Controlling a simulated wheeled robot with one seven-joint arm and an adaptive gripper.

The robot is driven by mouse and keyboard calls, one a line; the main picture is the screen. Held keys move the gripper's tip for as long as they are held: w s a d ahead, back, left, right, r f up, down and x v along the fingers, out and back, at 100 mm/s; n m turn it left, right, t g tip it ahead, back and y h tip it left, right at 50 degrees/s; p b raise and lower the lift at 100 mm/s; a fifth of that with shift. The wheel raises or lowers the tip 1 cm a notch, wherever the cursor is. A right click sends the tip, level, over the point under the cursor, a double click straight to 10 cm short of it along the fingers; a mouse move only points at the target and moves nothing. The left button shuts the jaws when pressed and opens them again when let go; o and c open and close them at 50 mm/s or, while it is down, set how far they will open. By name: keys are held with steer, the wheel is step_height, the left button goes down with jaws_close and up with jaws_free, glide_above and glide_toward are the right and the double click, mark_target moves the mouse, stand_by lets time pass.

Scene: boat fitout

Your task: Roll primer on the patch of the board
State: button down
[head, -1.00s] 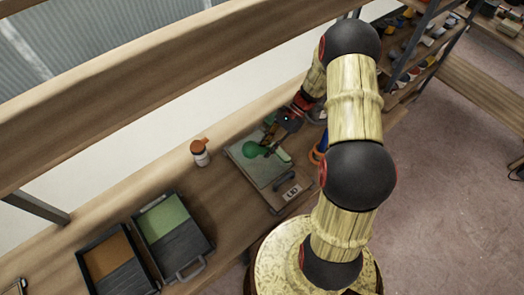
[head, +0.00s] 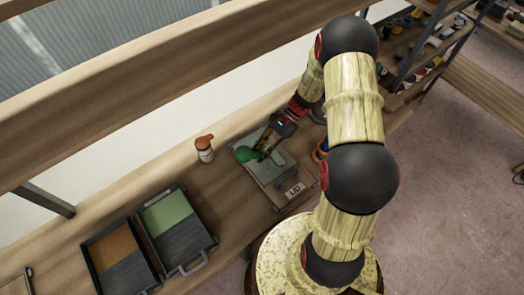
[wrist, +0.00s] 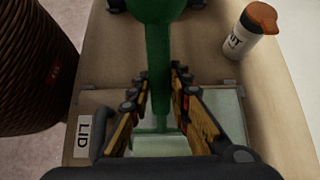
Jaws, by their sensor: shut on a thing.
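My gripper (head: 264,153) is shut on the green handle of a roller (head: 245,154). In the wrist view the handle (wrist: 158,60) runs between the jaws, and the pale green roller head (wrist: 160,143) shows just beyond the fingers. The board (head: 292,205) lies flat on the bench, with a "LID" label at its front edge. It also shows in the wrist view (wrist: 95,103). A grey-green patch covers part of its top; the roller and gripper are over it and hide some of it. I cannot tell whether the roller head touches the patch.
A tray with green paint (head: 208,247) and a tray with orange-brown contents (head: 91,262) stand at left on the bench. Shelves with small items (head: 425,50) are at far right.

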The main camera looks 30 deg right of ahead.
mark_target(242, 150)
steer(key=shift+a, duration=0.1)
steer(key=shift+s+a+p, duration=0.15)
steer(key=shift+s+a, duration=0.1)
steer(key=shift+a, duration=0.9)
steer(key=shift+s+a+p, duration=0.15)
steer(key=shift+s+a, duration=0.1)
steer(key=shift+a, duration=0.85)
steer(key=shift+a, duration=0.1)
steer(key=a, duration=0.2)
steer(key=s+a, duration=0.1)
steer(key=a, duration=0.1)
steer(key=shift+a+p, duration=0.25)
steer(key=shift+p, duration=0.05)
step_height(242, 150, up, 8)
steer(key=p, duration=0.6)
steer(key=shift+r, duration=0.15)
